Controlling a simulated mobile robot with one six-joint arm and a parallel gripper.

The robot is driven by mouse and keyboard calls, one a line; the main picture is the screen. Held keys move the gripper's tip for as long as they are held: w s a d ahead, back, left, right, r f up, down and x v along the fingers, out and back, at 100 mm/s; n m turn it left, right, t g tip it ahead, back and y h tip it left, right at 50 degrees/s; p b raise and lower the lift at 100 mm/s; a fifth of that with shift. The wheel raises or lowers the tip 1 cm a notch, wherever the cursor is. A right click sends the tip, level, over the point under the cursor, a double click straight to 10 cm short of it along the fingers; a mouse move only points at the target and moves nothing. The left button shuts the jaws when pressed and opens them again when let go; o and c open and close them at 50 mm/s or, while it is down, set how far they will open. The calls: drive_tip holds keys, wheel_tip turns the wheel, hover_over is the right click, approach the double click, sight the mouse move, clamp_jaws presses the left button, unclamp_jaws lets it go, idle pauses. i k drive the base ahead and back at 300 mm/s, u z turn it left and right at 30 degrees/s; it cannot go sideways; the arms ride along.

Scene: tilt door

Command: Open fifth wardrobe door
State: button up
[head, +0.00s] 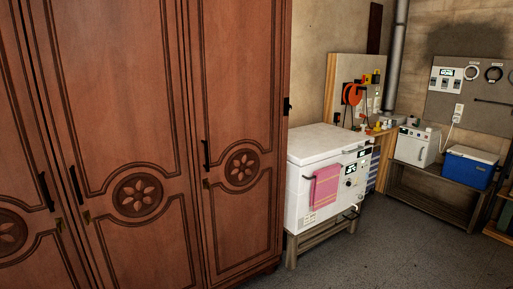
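A reddish-brown wooden wardrobe (110,75) fills the left half of the head view and runs out of the picture on the left. Parts of three tall door panels show, each with a carved round flower, and all look shut. The rightmost door (240,80) ends at the wardrobe's right edge. A dark upright handle (206,155) sits at its left side. Another dark handle (46,192) is further left, by a small brass-coloured plate (59,224). I cannot tell which door is the fifth. My gripper is not in view.
A white chest appliance (325,180) with a pink towel (326,186) stands on a wooden stand just right of the wardrobe. A low bench (432,190) against the back wall holds a small white appliance (415,146) and a blue cooler (470,167). Grey floor (400,250) at lower right is clear.

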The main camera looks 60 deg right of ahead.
sight(233, 50)
drive_tip(key=u, duration=0.55)
drive_tip(key=k, duration=0.15)
drive_tip(key=z, duration=2.25)
drive_tip(key=k, duration=0.9)
drive_tip(key=u, duration=0.2)
drive_tip(key=i, duration=0.65)
drive_tip(key=z, duration=0.05)
